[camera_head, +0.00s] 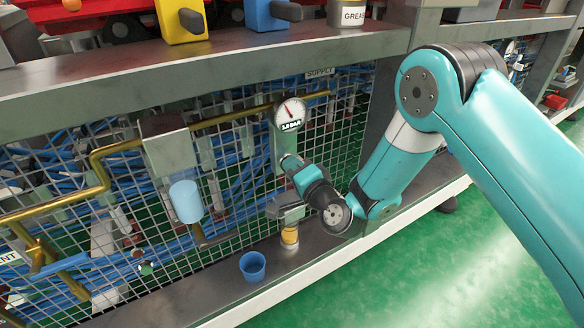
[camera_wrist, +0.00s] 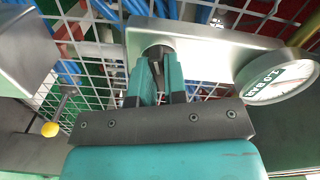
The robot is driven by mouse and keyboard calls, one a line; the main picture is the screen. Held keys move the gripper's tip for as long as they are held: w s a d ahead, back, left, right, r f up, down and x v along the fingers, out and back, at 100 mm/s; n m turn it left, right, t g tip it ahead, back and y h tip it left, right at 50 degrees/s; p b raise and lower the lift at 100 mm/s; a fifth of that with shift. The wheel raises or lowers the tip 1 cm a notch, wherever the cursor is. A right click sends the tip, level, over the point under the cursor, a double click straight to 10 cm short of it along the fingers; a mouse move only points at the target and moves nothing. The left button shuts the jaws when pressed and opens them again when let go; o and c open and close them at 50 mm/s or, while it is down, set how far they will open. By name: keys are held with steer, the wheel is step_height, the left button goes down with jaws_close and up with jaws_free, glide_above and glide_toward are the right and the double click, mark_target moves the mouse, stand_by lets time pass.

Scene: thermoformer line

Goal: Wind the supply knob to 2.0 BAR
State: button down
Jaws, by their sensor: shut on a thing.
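The supply gauge (camera_head: 290,114) is a round white dial with a red needle. The small label on its face seems to read 1.0 BAR; it also shows tilted at the right of the wrist view (camera_wrist: 277,82). Under it is a pale green-grey regulator body (camera_head: 283,150), seen in the wrist view as a plate with a round recess (camera_wrist: 208,62). My gripper (camera_wrist: 162,75) reaches into this recess, its two teal fingers shut on the dark supply knob (camera_wrist: 157,52). The fingers hide most of the knob. In the head view my wrist mostly covers the grip.
A SUPPLY sign (camera_head: 320,72) hangs above the gauge. Wire mesh (camera_head: 235,150) with hoses stands behind. A brass pipe (camera_head: 125,147) and a filter with a blue bowl (camera_head: 186,201) lie left. A blue cup (camera_head: 252,266) stands on the lower ledge. A yellow knob (camera_wrist: 50,129) is left.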

steer(key=shift+m+p, duration=0.3)
steer(key=shift+m, duration=1)
steer(key=c, duration=1.1)
jaws_free()
